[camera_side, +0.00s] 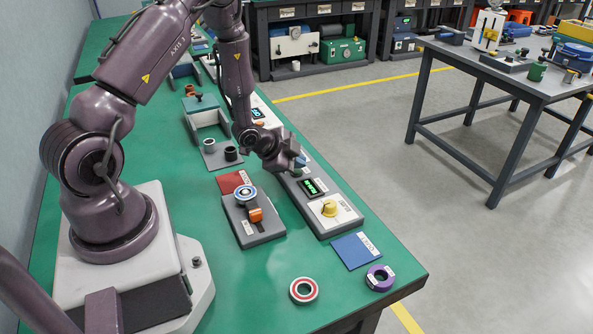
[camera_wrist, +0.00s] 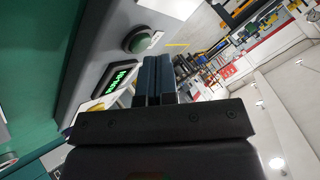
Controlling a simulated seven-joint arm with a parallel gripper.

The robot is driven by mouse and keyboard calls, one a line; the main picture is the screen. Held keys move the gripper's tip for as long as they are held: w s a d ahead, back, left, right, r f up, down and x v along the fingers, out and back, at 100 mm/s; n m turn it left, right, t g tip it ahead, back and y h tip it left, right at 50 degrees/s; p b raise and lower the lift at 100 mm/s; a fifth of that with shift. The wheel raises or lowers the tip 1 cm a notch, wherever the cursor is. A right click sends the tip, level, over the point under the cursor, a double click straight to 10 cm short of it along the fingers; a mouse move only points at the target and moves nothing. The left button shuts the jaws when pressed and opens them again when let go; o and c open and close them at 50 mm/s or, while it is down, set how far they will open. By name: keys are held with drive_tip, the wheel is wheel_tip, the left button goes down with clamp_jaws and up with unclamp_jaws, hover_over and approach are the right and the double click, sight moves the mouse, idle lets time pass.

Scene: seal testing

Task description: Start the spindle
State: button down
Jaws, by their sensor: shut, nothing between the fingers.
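A long grey control box with a white panel (camera_side: 345,215) lies on the green bench. It carries a lit green display (camera_side: 314,187) and a yellow knob (camera_side: 329,208). In the wrist view a round green button (camera_wrist: 140,38) sits on the panel beyond the display (camera_wrist: 117,78). My gripper (camera_side: 298,163) is over the far part of this box and hides the button in the side view. Its fingers (camera_wrist: 158,75) are shut and empty, just right of the button in the wrist view; whether they touch anything I cannot tell. A grey fixture (camera_side: 255,228) holds a ring and an orange lever (camera_side: 256,215).
A red card (camera_side: 232,182) and a blue card (camera_side: 355,250) lie on the bench. A red-and-white ring (camera_side: 304,290) and a purple ring (camera_side: 380,278) lie near the front edge. Grey holders with dark parts (camera_side: 231,154) stand behind. The bench front is mostly clear.

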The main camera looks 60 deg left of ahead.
sight(297, 172)
drive_tip(key=shift+r, duration=0.4)
drive_tip(key=shift+r, duration=2.5)
drive_tip(key=s+r+n+g+y, duration=0.1)
drive_tip(key=s+r+n+g, duration=0.1)
drive_tip(key=s+n+g, duration=0.4)
drive_tip(key=s+d+r+n+t+h, duration=0.1)
drive_tip(key=s+d+r, duration=0.5)
drive_tip(key=r, duration=0.5)
drive_tip(key=s+d+r+t+h, duration=0.1)
drive_tip(key=s+d+r, duration=0.5)
drive_tip(key=d+r, duration=0.5)
drive_tip(key=shift+s+r+n, duration=0.35)
drive_tip(key=shift+r+n, duration=0.05)
drive_tip(key=shift+r, duration=0.05)
